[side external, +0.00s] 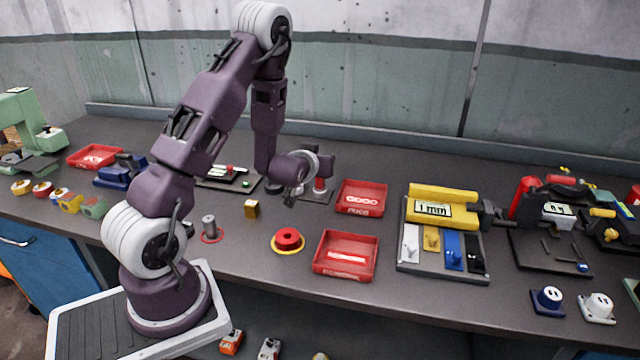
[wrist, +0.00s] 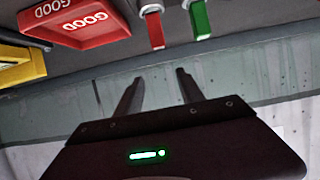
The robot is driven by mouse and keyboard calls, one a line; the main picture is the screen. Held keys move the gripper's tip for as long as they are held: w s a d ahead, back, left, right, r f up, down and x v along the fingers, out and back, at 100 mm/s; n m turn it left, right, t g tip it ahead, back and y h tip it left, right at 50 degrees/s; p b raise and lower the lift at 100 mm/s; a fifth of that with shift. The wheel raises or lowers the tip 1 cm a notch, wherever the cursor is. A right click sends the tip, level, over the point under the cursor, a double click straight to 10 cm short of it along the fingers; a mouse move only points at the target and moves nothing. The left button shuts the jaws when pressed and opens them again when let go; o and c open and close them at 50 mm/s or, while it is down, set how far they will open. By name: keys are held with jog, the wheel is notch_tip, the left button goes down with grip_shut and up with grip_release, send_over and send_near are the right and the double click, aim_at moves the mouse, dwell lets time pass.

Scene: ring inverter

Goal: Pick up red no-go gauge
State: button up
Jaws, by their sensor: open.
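A red-handled gauge, which looks like the red no-go gauge (wrist: 153,26), hangs into the top of the wrist view beside a green-handled one (wrist: 199,20). In the side view a red upright piece (side external: 320,185) stands on a dark plate just right of my gripper (side external: 292,198); it seems to be the same gauge, partly hidden by my wrist. My gripper also shows in the wrist view (wrist: 158,88), with its two dark fingers apart and nothing between them. The fingers are clear of both gauges.
A red tray marked GOOD (side external: 361,197) stands right of my gripper, with another red tray (side external: 346,254) in front of it. A brass cube (side external: 252,209), a grey cylinder (side external: 209,227) and a red ring (side external: 288,239) stand nearer the front. A yellow-topped fixture (side external: 442,207) is farther right.

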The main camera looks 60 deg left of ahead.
aim_at(322, 181)
notch_tip(322, 181, down, 7)
jog(key=shift+f, duration=0.1)
jog(key=x, duration=0.7)
jog(key=shift+s+a, duration=0.2)
jog(key=shift+a, duration=0.15)
grip_shut()
